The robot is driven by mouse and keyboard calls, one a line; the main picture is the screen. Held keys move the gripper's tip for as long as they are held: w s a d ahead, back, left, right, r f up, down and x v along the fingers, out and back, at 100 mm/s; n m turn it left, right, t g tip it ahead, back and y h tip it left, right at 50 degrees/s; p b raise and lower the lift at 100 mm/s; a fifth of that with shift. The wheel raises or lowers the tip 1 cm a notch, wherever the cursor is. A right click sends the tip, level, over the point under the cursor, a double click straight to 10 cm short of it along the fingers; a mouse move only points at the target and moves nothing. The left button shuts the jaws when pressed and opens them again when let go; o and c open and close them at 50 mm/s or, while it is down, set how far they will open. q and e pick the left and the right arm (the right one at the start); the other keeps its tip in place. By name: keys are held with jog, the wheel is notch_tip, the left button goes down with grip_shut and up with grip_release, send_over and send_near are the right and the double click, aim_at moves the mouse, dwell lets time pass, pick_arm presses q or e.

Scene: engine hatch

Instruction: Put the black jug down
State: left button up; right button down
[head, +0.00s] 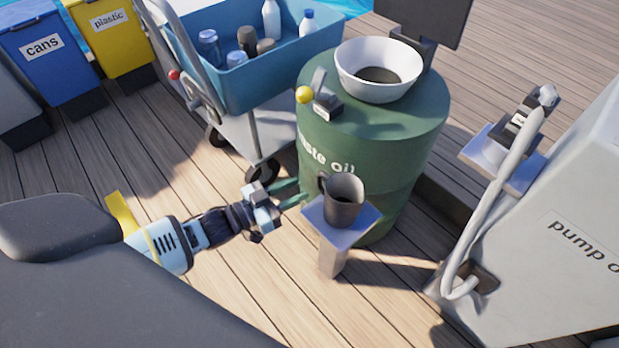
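The black jug (343,209) stands upright on the blue-grey top of a small stand (314,215), in front of the green drum. Its handle is on its left side, towards my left gripper. My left gripper (289,192) is just left of the jug, with its two greenish fingers apart and pointing at the handle. The fingers look empty, with a small gap between their tips and the jug. My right gripper is out of view.
The green waste oil drum (372,150) with a white funnel (376,68) stands behind the jug. A blue cart (270,82) with bottles is behind left. The grey pump cabinet (550,250) with its hose (492,205) is at right. Decking is clear in front.

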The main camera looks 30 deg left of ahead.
pick_arm(q)
jog(key=shift+p+v, duration=0.35)
jog(key=shift+v, duration=1.9)
jog(key=s+d+f+n+g+y, duration=0.1)
jog(key=s+d+f, duration=0.15)
jog(key=s, duration=0.25)
jog(key=s+d+f+n+g+y, duration=0.1)
jog(key=s+d+f, duration=0.1)
jog(key=s+f, duration=0.3)
jog(key=s+f+n+g+y, duration=0.1)
jog(key=s+g+y, duration=0.4)
jog(key=s, duration=2.5)
jog(key=g, duration=0.3)
jog(key=shift+s+d+f+n, duration=0.15)
jog(key=shift+d+f+n, duration=0.15)
jog(key=shift+f+n, duration=0.1)
jog(key=shift+c, duration=0.4)
